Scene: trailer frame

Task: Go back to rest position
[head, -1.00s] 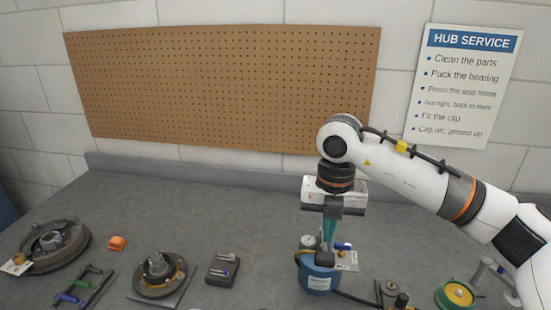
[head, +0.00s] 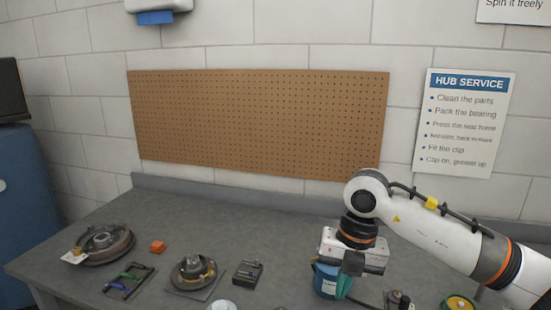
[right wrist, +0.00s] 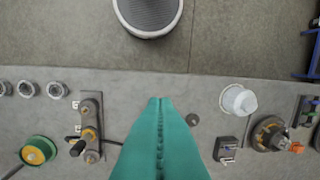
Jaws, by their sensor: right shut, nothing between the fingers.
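My right gripper (head: 345,286) has teal fingers and hangs at the front right of the grey workbench (head: 215,218). In the head view it overlaps the blue canister (head: 325,281) and hides part of it; I cannot tell the gap between them. In the right wrist view the fingers (right wrist: 160,103) are pressed together with nothing between them, pointing at the bench near its front edge. My left gripper is not in view.
The bench holds a drum (head: 105,244), an orange block (head: 158,246), a rack (head: 128,281), a hub (head: 193,271), a dark block (head: 248,273), a white cup (right wrist: 240,100) and a green-yellow wheel (right wrist: 38,150). A round bin (right wrist: 150,14) stands on the floor. The bench back is clear.

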